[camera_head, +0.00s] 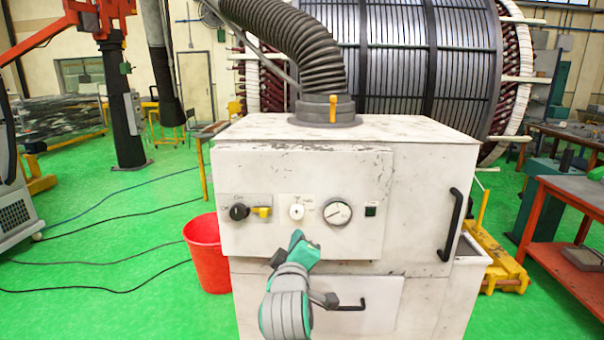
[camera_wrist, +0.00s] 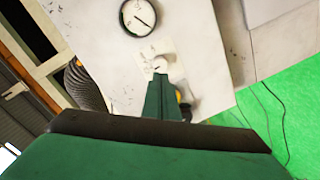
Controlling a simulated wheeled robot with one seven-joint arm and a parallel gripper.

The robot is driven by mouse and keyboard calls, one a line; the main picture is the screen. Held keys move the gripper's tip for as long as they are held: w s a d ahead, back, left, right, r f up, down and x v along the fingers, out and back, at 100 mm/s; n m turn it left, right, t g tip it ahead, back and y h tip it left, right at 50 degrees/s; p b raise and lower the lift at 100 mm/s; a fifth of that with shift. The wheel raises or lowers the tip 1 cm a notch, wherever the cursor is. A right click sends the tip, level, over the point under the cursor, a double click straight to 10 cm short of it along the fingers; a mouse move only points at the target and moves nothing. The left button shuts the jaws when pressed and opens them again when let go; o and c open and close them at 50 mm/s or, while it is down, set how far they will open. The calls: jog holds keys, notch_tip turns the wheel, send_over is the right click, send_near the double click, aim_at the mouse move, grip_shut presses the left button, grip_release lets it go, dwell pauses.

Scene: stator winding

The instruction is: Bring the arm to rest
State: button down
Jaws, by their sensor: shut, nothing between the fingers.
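My gripper (camera_head: 297,238) is in front of the control panel of a worn white cabinet (camera_head: 430,200). Its green fingers are shut with nothing between them. They point at a white knob (camera_head: 297,211) and sit just below it in the head view. In the wrist view the fingers (camera_wrist: 160,82) end close to the white knob (camera_wrist: 160,65); I cannot tell whether they touch it. My grey and green arm reaches up from the bottom of the head view and covers part of the cabinet's lower front.
The panel also has a black knob (camera_head: 239,212), a yellow switch (camera_head: 262,211) and a round gauge (camera_head: 337,212). Black handles (camera_head: 453,225) stick out on the cabinet. A red bucket (camera_head: 206,255) stands at its left. Cables (camera_head: 110,262) cross the green floor. A red table (camera_head: 572,240) stands right.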

jog(key=s+a+f+m, duration=0.1)
jog(key=s+f, duration=0.3)
jog(key=f, duration=0.5)
jog(key=s+f+m+y, duration=0.1)
jog(key=s+f+m, duration=0.1)
jog(key=s+f, duration=0.45)
jog(key=s+a+f+m, duration=0.1)
jog(key=s+f, duration=0.1)
jog(key=f, duration=0.8)
jog(key=s+f+m+g, duration=0.1)
jog(key=s+f, duration=0.4)
jog(key=s, duration=0.3)
jog(key=s+f+m, duration=0.2)
jog(key=s+f, duration=0.3)
jog(key=s, duration=0.2)
jog(key=s+d+m, duration=0.1)
jog(key=s, duration=1.1)
jog(key=s+d+r+m, duration=0.1)
jog(key=s+d+m, duration=0.1)
jog(key=s, duration=1.1)
jog(key=shift+s+d+m, duration=0.15)
jog(key=shift+s+m, duration=0.15)
jog(key=shift+r, duration=0.1)
jog(key=shift+s, duration=0.15)
